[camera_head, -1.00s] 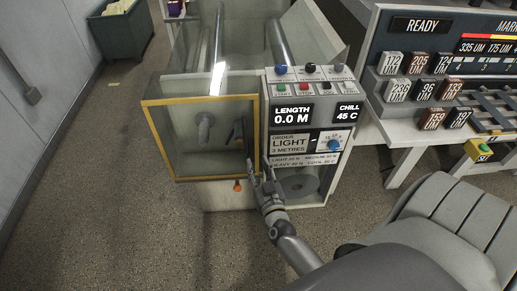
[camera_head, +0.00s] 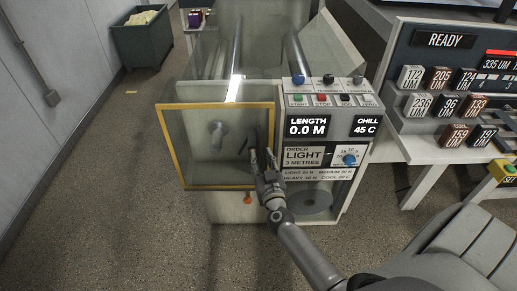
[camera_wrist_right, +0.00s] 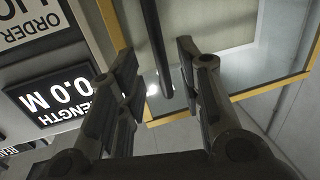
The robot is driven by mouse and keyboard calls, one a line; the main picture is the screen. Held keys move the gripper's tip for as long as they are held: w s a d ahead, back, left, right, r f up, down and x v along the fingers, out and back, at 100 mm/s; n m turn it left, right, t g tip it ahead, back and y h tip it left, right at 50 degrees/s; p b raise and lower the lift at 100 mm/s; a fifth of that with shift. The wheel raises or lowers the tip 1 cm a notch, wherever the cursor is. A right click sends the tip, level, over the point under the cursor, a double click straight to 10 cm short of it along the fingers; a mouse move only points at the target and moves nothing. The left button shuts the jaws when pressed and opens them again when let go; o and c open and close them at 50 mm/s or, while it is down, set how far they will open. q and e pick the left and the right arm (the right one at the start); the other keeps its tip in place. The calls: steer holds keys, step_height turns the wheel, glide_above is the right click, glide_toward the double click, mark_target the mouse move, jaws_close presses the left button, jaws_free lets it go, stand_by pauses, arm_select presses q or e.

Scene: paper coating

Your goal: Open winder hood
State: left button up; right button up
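The winder hood is a clear panel in a yellow frame (camera_head: 222,187) on the front left of the machine, upright and looking closed. A dark bar handle (camera_head: 252,140) is on its right part. My right gripper (camera_head: 262,158) is in front of the hood's lower right, just below and beside the handle. In the right wrist view my right gripper (camera_wrist_right: 160,75) has its fingers spread, with the dark handle (camera_wrist_right: 157,45) rising between their tips and clear space on both sides. The yellow frame (camera_wrist_right: 255,90) also shows there. My left gripper is not in view.
The control panel (camera_head: 322,130) with buttons, a dial and displays adjoins the hood on the right, close to my right gripper. A table with numbered blocks (camera_head: 440,105) stands further right. A green bin (camera_head: 140,40) stands at the back left. The floor to the left is clear.

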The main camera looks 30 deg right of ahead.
mark_target(259, 150)
steer(key=shift+b+x, duration=0.3)
steer(key=shift+x, duration=2.35)
steer(key=shift+c, duration=0.3)
jaws_close()
